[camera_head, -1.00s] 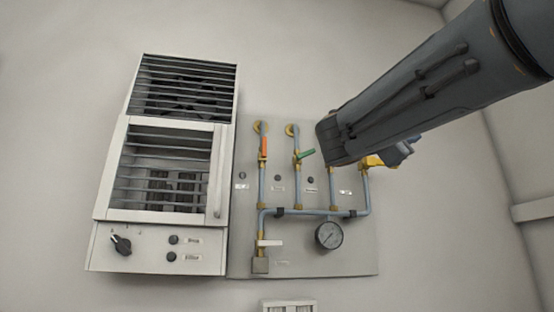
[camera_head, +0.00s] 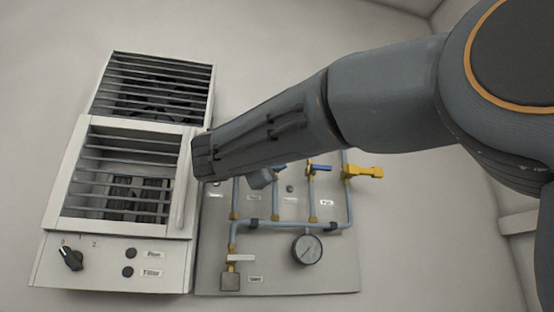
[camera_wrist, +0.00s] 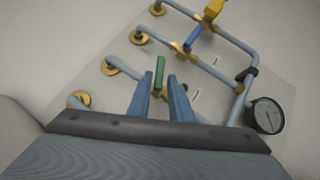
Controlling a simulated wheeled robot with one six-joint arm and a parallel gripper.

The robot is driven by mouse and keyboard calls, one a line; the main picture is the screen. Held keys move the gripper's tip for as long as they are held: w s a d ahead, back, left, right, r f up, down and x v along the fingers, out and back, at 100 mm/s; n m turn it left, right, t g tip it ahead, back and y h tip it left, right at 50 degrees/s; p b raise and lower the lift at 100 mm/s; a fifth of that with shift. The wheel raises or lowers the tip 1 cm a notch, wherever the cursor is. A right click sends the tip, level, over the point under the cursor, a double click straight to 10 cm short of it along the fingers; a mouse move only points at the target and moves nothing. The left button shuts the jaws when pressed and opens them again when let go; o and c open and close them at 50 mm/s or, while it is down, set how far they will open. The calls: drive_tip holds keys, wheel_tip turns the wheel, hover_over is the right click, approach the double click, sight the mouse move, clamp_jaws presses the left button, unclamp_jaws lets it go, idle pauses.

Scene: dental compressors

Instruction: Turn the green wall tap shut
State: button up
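The green wall tap (camera_wrist: 160,72) shows in the wrist view, its flat green handle standing on a brass valve on a grey-blue pipe. My gripper (camera_wrist: 158,79) is open, with one blue finger on each side of the handle's lower part in the picture. A gap shows between the fingers; I cannot tell how deep the handle sits between them, and no contact is clear. In the head view my arm hides the green tap and most of the gripper.
A blue tap (camera_head: 319,168) and a yellow tap (camera_head: 362,172) sit on neighbouring pipes. A pressure gauge (camera_head: 307,249) and a white-handled valve (camera_head: 240,258) are lower on the panel (camera_head: 335,278). A white louvred cabinet (camera_head: 60,185) stands left, close to my arm.

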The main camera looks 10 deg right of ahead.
drive_tip(key=shift+p+x, duration=1)
drive_tip(key=shift+x, duration=1.3)
drive_tip(key=shift+w+a, duration=0.1)
clamp_jaws()
